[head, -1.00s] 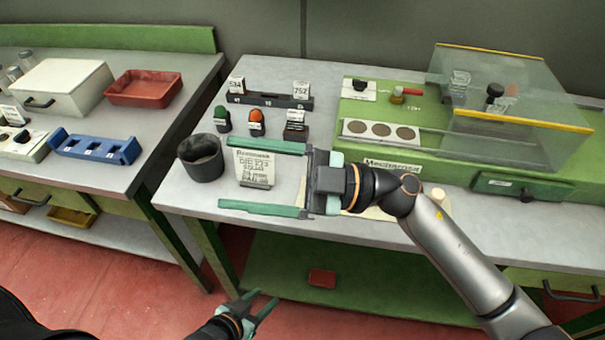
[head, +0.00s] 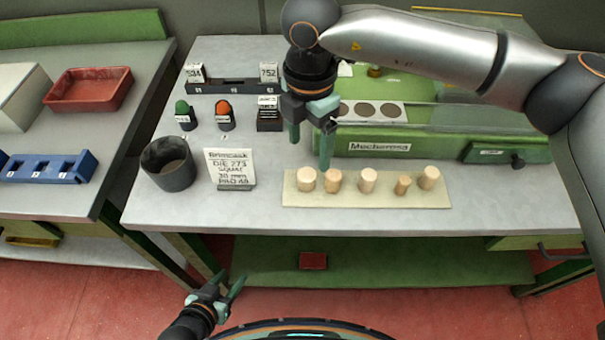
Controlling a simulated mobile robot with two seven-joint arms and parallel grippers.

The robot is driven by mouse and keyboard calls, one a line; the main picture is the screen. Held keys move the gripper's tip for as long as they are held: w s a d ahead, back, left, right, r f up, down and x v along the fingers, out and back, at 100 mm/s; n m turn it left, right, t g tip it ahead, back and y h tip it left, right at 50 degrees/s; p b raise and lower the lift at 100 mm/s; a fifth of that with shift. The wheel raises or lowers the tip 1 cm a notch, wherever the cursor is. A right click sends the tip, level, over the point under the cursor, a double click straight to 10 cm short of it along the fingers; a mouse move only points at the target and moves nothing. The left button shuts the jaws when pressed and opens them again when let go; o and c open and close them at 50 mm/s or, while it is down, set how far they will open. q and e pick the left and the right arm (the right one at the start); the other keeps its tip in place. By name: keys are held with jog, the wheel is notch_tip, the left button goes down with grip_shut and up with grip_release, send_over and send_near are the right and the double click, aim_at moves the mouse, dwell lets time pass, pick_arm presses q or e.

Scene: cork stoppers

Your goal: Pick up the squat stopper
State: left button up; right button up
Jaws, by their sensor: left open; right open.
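Several pale cork stoppers stand upright in a row on a cream board (head: 300,200). The leftmost stopper (head: 306,180) looks wide and low; the second (head: 333,182) is narrower, the middle one (head: 368,180) is wide, the fourth (head: 402,186) is small, and the rightmost (head: 429,177) is wide. I cannot tell for certain which is squat. My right gripper (head: 310,152) is open, fingers pointing down, apparently above and behind the two left stoppers. My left gripper (head: 232,282) is open and empty, low before the bench.
A dark cup (head: 169,165) stands left of the card. Behind are green (head: 184,117) and orange (head: 224,116) capped items and a dark rack (head: 232,88). A green machine (head: 440,143) fills the back right. The bench front right is clear.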

aim_at(307, 174)
notch_tip(307, 174, down, 5)
jog(key=shift+w+a+f+p, duration=0.15)
jog(key=shift+f+p, duration=0.1)
jog(key=shift+f, duration=0.65)
jog(key=shift+w+d+f+p, duration=0.1)
jog(key=shift+f+p, duration=0.15)
jog(key=shift+f, duration=0.65)
jog(key=shift+w+a+f+p, duration=0.15)
jog(key=shift+f+p, duration=0.1)
jog(key=shift+f, duration=0.65)
jog(key=shift+c, duration=0.4)
jog(key=shift+d, duration=0.1)
grip_shut()
